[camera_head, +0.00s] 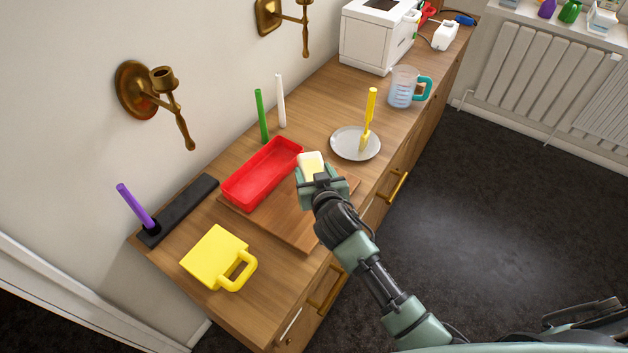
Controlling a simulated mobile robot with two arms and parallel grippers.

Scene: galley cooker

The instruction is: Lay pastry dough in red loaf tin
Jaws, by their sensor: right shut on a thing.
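The red loaf tin (238,192) sits on a wooden board (285,226) on the counter, and its inside looks empty. My right gripper (312,172) is shut on a pale cream block, the pastry dough (311,160). It holds the dough just to the right of the tin's far end, over the board or close to it. I cannot tell whether the dough touches the board. The gripper hides the near part of the dough. My left gripper is not in view.
A yellow mug-like thing (213,257) lies near the front. A grey plate (345,145) with a yellow-handled brush (369,115) is beyond the dough. Green (261,115) and white (281,100) candles stand behind the tin.

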